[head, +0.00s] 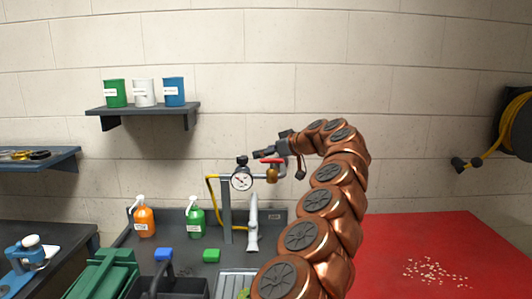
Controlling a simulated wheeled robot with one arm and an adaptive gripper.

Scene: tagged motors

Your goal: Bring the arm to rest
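My arm, copper-coloured with dark joint caps, rises from the bottom middle of the head view and curls over to the left at its top. My gripper (268,154) is at the arm's end, dark and small, pointing left. It is in front of or close to a red-handled valve (271,161) and just right of a round pressure gauge (241,179). I cannot tell whether it touches them. The finger gap is too small to make out, and no held thing can be seen.
A sink bench with an orange spray bottle (144,218), a green spray bottle (195,217) and a green toolbox (103,274) lies left. A red tabletop (410,242) with scattered pale bits is right. A shelf (150,109) holds three cans. A yellow hose reel (515,122) hangs right.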

